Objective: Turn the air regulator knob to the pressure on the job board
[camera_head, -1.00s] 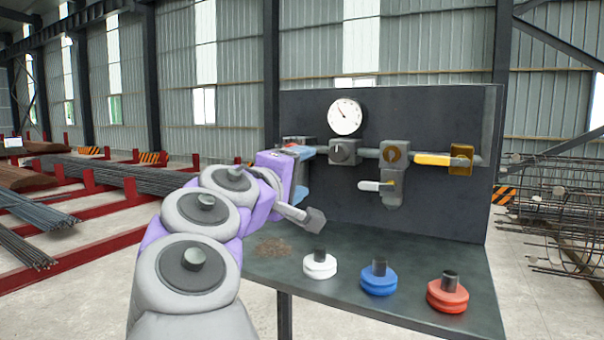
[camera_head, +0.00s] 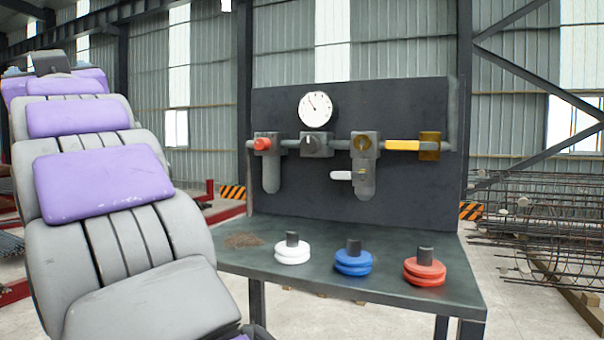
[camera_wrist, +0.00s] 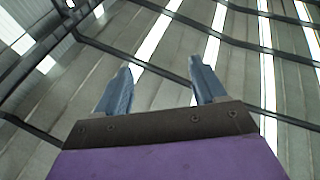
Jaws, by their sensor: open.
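A dark upright panel carries a pipe line of air fittings in the head view. A round white gauge (camera_head: 315,109) with a dark needle sits above them. A red knob (camera_head: 262,143) is at the left fitting, a grey-black knob (camera_head: 309,143) is in the middle, and a brass round part (camera_head: 362,143) is on the right fitting. I cannot tell for sure which is the regulator knob. The gauge's numbers are too small to read. No job board shows. My gripper (camera_wrist: 160,78) is open and empty in the wrist view, pointing at the roof, away from the panel.
A yellow handle (camera_head: 402,145) and a white lever (camera_head: 341,175) stick out from the fittings. White (camera_head: 292,252), blue (camera_head: 353,261) and red (camera_head: 424,271) discs with dark posts stand on the bench (camera_head: 315,285). Rebar cages (camera_head: 545,225) lie at the right.

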